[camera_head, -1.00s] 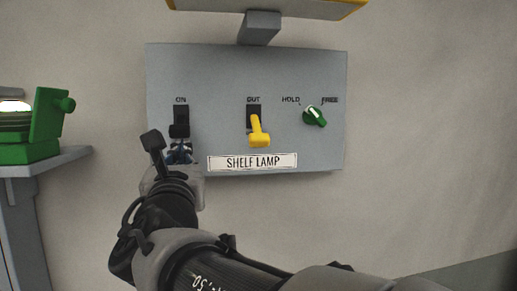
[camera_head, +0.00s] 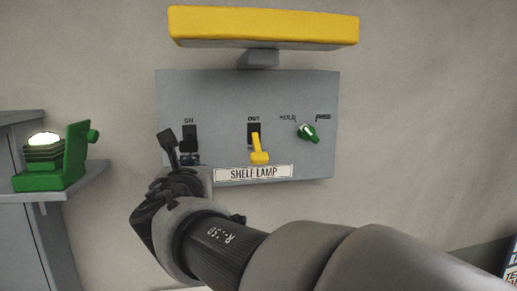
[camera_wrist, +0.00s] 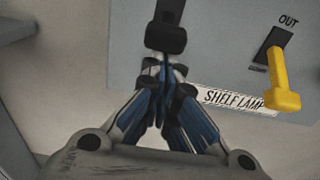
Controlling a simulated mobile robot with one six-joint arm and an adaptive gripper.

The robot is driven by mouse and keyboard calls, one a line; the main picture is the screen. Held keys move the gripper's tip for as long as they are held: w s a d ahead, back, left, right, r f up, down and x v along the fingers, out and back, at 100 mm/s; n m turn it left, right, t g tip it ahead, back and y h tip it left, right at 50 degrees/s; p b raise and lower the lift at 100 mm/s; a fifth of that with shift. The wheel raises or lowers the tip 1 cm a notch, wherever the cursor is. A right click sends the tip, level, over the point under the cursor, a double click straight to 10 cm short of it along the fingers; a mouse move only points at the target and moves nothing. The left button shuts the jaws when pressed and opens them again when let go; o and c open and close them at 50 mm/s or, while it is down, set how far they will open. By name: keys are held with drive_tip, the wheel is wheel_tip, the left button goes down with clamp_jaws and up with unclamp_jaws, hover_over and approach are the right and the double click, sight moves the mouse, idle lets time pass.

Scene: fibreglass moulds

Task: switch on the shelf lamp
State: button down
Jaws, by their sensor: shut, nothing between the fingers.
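The grey control panel (camera_head: 225,100) on the wall carries a "SHELF LAMP" label (camera_head: 253,173). At its left, under "ON", is a black lever (camera_head: 190,146) whose handle sits low in its slot; it also shows in the wrist view (camera_wrist: 166,38). A yellow lever (camera_head: 259,150) under "OUT" hangs down. A green knob (camera_head: 307,133) sits between "HOLD" and "FREE". My gripper (camera_wrist: 166,68) is shut and empty, its fingertips just below the black lever's handle; I cannot tell whether they touch. In the head view my wrist partly hides that spot.
A yellow-edged hood (camera_head: 265,27) juts out above the panel on a bracket. At left, a green lamp-like device (camera_head: 62,165) with a bright white dome stands on a grey shelf (camera_head: 85,182). The wall right of the panel is clear.

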sight(190, 147)
drive_tip(key=shift+s+d+r+p, duration=0.1)
drive_tip(key=shift+s+r+p, duration=0.15)
drive_tip(key=shift+r+p, duration=0.45)
drive_tip(key=shift+s+d+r+p, duration=0.1)
drive_tip(key=shift+s+r+p, duration=0.1)
drive_tip(key=shift+r+p, duration=0.5)
drive_tip(key=shift+s+d+r+p, duration=0.1)
drive_tip(key=shift+s+r+p, duration=0.15)
drive_tip(key=shift+r+p, duration=0.4)
drive_tip(key=shift+f, duration=0.15)
drive_tip(key=shift+a, duration=0.1)
